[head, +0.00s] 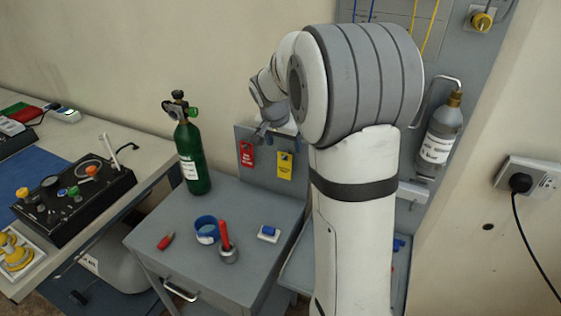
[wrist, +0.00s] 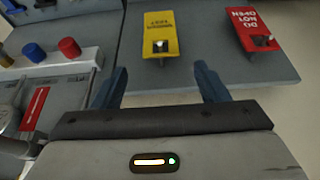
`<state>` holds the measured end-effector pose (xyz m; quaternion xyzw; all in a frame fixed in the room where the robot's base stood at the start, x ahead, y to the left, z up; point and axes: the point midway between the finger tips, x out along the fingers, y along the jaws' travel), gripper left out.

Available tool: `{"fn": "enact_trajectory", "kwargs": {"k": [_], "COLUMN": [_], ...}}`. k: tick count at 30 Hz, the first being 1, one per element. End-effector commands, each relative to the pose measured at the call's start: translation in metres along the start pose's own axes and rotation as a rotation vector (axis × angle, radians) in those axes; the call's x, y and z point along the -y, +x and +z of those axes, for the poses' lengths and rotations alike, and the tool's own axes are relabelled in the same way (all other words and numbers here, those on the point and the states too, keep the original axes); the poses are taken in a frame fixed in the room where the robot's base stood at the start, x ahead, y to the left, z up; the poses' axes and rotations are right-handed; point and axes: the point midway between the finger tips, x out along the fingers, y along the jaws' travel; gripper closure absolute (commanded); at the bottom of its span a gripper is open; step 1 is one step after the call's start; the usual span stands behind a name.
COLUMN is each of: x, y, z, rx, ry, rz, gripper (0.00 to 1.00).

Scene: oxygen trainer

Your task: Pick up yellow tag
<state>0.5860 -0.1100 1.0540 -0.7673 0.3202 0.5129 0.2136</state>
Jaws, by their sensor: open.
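The yellow tag (head: 285,165) hangs on the grey upright panel behind the small cabinet, to the right of the red tag (head: 247,154). In the wrist view the yellow tag (wrist: 158,34) hangs on a small peg, and the red tag (wrist: 249,30) is to its right. My gripper (wrist: 160,84) is open and empty. Its two fingers point toward the panel, with the yellow tag between their lines and beyond their tips, apart from them. In the head view my gripper (head: 264,132) is small, near the panel's top edge, partly hidden by my arm.
A green cylinder (head: 191,155) stands on the grey cabinet (head: 205,262), left of the panel. A blue tape roll (head: 206,230), a cup with a red-handled tool (head: 228,253) and a red item (head: 166,241) are in front. The wrist view shows blue and red knobs (wrist: 69,47) at left.

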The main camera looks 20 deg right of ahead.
Motion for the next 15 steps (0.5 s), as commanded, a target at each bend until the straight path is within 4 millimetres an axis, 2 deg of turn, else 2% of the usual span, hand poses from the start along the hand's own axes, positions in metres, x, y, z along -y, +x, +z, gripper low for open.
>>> {"fn": "enact_trajectory", "kwargs": {"k": [8,15], "x": [0.001,0.002], "y": [0.030,0.065], "z": [0.001,0.008], "rx": [0.001,0.002], "ry": [0.004,0.002], "rz": [0.003,0.002], "gripper": [0.33,0.33]}}
